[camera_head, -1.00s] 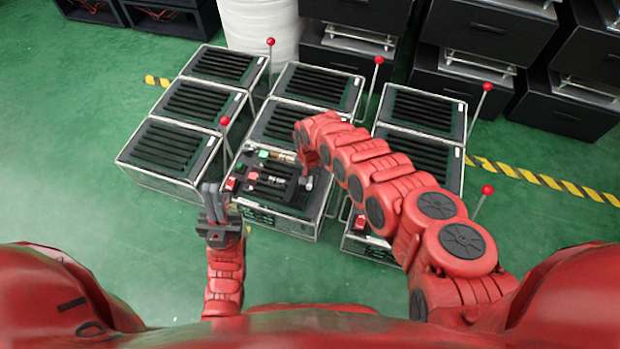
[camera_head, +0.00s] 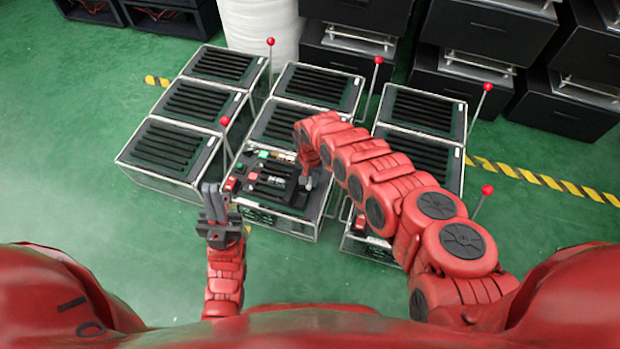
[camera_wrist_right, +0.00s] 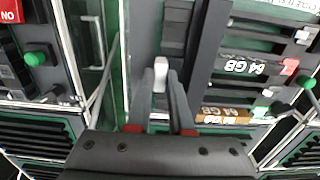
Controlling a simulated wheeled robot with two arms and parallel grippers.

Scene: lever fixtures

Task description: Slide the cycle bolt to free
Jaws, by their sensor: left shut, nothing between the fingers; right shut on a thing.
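The black fixture box (camera_head: 283,222), with switches and slots on its top, stands in the front middle. A small pale knob (camera_wrist_right: 161,70), which looks like the bolt's handle, is between the fingers of my right gripper (camera_wrist_right: 161,82) in the right wrist view. That gripper is shut on it. A dark bar (camera_wrist_right: 207,50) lies beside the fingers. In the head view the bolt knob (camera_head: 306,183) shows at the panel's right side, below my bent right arm, which partly hides it. My left gripper (camera_head: 213,190) is shut and empty, left of the box. Bolt lettering is unreadable.
A red switch (camera_head: 231,184) and green button (camera_head: 239,167) sit on the panel's left. Other slotted boxes (camera_head: 165,148) surround it, with red-balled levers (camera_head: 225,121) rising between them. Green floor is clear at the front left.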

